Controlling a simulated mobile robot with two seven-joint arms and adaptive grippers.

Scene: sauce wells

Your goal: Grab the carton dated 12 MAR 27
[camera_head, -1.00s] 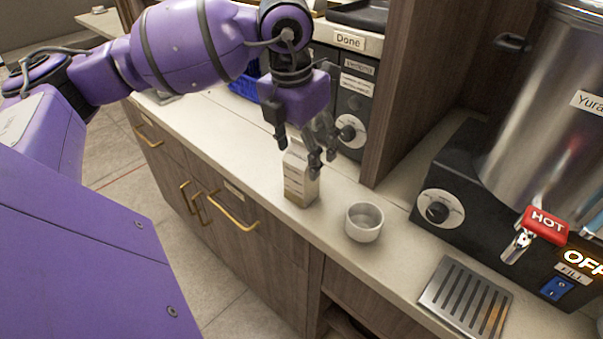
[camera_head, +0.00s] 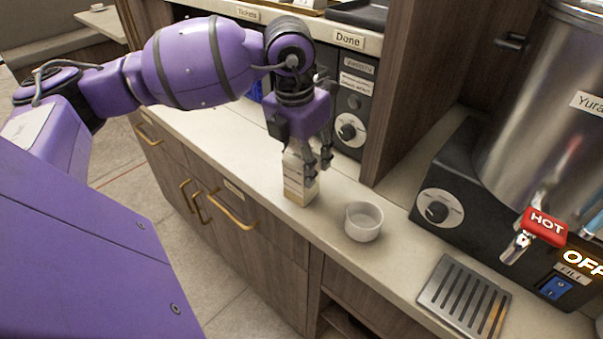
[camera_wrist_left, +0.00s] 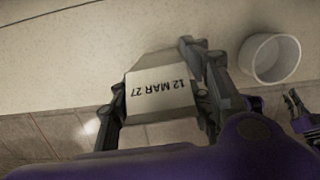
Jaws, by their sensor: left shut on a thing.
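The carton (camera_head: 300,187) stands upright on the counter, left of a small white cup. In the left wrist view the carton (camera_wrist_left: 160,92) shows a face printed "12 MAR 27", upside down in that picture. My left gripper (camera_head: 308,168) has come down over its upper part and is shut on it, one finger on each side. The fingers also flank it in the left wrist view (camera_wrist_left: 163,98). The fingers and palm hide part of the carton's top in the head view. My right gripper is not clearly in the head view.
The white cup (camera_head: 363,221) stands close to the right of the carton. A boiler (camera_head: 545,110) with a red HOT tap (camera_head: 545,226) and a drip grille (camera_head: 465,297) are further right. A wooden partition (camera_head: 418,90) rises behind. The counter's front edge is near the carton.

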